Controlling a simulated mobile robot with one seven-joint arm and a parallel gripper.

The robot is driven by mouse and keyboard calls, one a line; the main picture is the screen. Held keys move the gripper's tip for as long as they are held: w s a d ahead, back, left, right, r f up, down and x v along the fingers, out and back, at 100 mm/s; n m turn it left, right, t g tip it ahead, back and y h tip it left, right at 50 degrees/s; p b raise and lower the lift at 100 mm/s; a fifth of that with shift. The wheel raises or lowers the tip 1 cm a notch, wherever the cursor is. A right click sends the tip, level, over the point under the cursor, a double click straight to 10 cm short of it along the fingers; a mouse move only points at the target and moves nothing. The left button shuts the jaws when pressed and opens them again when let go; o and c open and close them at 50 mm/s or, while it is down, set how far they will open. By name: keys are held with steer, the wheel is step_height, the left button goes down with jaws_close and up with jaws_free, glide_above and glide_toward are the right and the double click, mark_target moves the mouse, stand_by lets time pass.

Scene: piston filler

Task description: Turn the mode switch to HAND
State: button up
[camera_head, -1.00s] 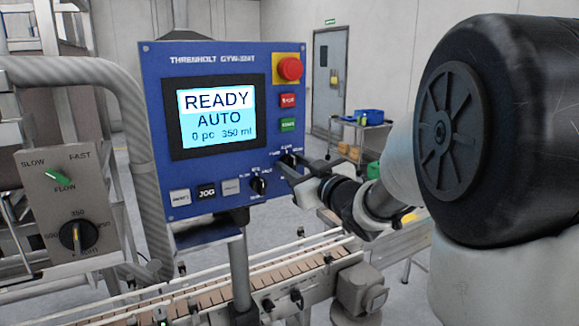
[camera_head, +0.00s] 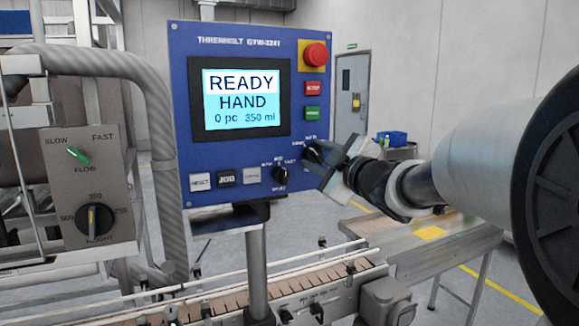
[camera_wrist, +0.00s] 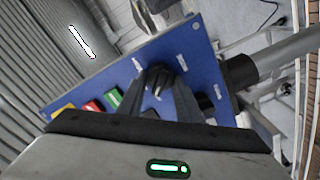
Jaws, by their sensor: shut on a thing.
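The mode switch (camera_head: 309,151) is a black rotary knob at the lower right of the blue control panel (camera_head: 227,45). My gripper (camera_head: 328,165) reaches it from the right and is shut on it, hiding part of the knob and its labels. In the wrist view the knob (camera_wrist: 157,78) sits between the two dark fingers of my gripper (camera_wrist: 160,92). The panel's screen (camera_head: 240,102) reads READY, HAND, 0 pc, 350 ml. The knob's printed positions are too small to read surely.
A second black knob (camera_head: 280,174) is close below left of my gripper. A red emergency button (camera_head: 315,54), red and green buttons, and a row of push buttons share the panel. A grey flow box (camera_head: 90,190) stands left; a conveyor (camera_head: 290,297) runs below.

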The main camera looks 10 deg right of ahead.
steer(key=shift+n+b, duration=0.35)
steer(key=shift+n, duration=0.25)
steer(key=o, duration=1)
steer(key=shift+o, duration=0.2)
steer(key=p+v, duration=0.1)
steer(key=v, duration=1.6)
steer(key=shift+s, duration=0.2)
